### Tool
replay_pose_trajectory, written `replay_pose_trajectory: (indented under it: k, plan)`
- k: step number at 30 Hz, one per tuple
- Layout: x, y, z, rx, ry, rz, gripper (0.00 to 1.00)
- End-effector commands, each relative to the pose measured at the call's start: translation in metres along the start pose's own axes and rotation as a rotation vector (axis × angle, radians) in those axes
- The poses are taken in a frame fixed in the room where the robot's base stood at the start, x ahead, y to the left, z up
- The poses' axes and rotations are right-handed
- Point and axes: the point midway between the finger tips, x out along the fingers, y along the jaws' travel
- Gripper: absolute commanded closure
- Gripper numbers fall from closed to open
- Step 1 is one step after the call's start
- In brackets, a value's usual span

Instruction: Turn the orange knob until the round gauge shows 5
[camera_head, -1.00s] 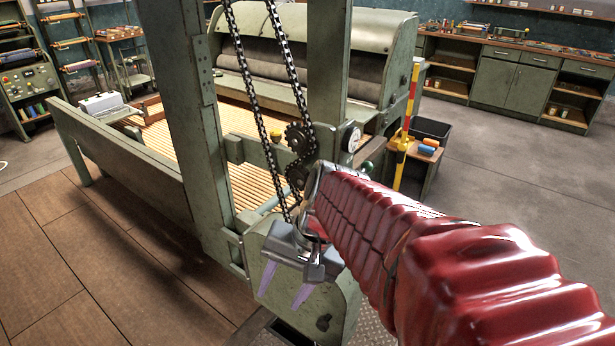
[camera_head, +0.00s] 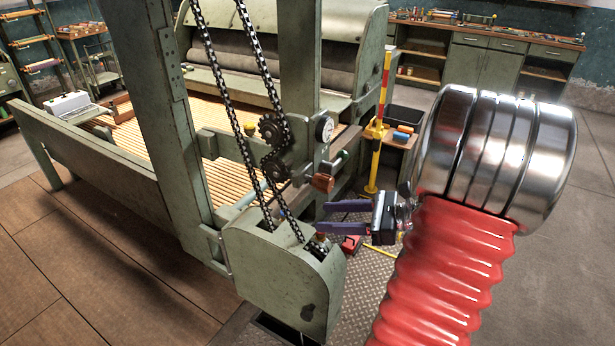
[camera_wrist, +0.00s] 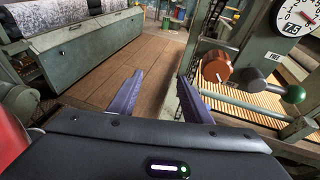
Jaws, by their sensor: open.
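The orange knob (camera_head: 323,182) sticks out from the green frame below the round gauge in the head view. In the wrist view the knob (camera_wrist: 216,66) is right of my fingers. The round white gauge (camera_head: 324,129) is above it. In the wrist view the gauge (camera_wrist: 292,17) is cut off at the top right corner; a red needle shows, but I cannot read its value surely. My gripper (camera_head: 328,217) is open and empty, its purple fingers pointing left, just below the knob in the head picture and apart from it. It also shows in the wrist view (camera_wrist: 161,77).
A green ball handle (camera_wrist: 293,94) stands right of the knob, near a "FREE" label. A chain (camera_head: 222,85) and gears (camera_head: 273,147) are left of the gauge. A yellow and red post (camera_head: 378,135) stands to the right. Open floor lies right of the machine.

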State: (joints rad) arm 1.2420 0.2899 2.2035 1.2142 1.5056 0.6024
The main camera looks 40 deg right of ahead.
Motion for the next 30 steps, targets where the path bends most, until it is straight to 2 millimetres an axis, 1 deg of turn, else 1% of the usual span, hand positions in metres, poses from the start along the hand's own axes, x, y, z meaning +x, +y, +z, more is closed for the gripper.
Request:
replay_pose_trajectory:
  k: [1,3,6,9,12,22,26,30]
  plan:
    - [-0.015,-0.017,-0.001,0.071,-0.065,-0.059,0.55]
    - [-0.033,-0.035,0.002,0.147,-0.149,-0.123,0.55]
    - [-0.053,-0.054,0.005,0.218,-0.238,-0.184,0.55]
    - [-0.063,-0.061,0.006,0.249,-0.281,-0.210,0.55]
    - [-0.065,-0.063,0.007,0.253,-0.289,-0.216,0.55]
    - [-0.061,-0.063,0.007,0.251,-0.286,-0.213,0.55]
    - [-0.053,-0.065,0.009,0.251,-0.285,-0.212,0.55]
    - [-0.038,-0.068,0.014,0.250,-0.285,-0.210,0.55]
